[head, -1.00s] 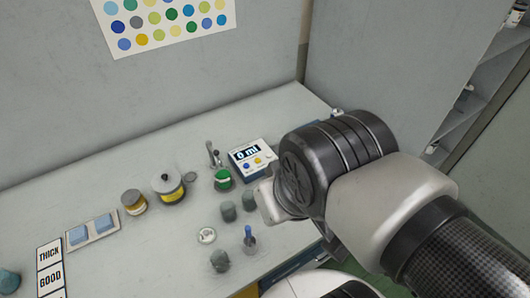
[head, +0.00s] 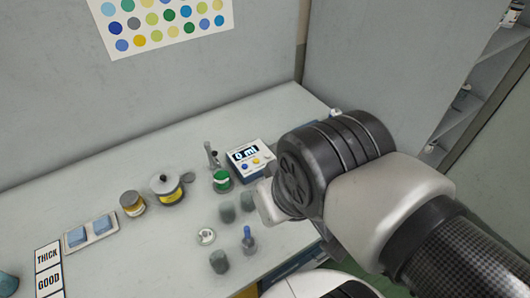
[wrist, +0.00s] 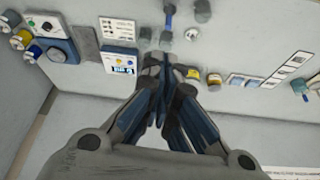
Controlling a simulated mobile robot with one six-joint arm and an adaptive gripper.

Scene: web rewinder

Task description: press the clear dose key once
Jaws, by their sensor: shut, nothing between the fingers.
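The dosing unit (head: 262,150) is a small white box on the bench in the head view, with a lit display reading "0 ml". Small keys, one yellow and others bluish, sit below the display; their labels are too small to read, so I cannot tell which is the clear dose key. The unit (wrist: 121,54) also shows in the wrist view, left of my fingertips. My gripper (wrist: 167,68) is shut and empty, pointing down beside the unit with no visible contact on a key. In the head view my wrist hides the fingers.
In the wrist view, a white panel (wrist: 117,29) lies beyond the unit.

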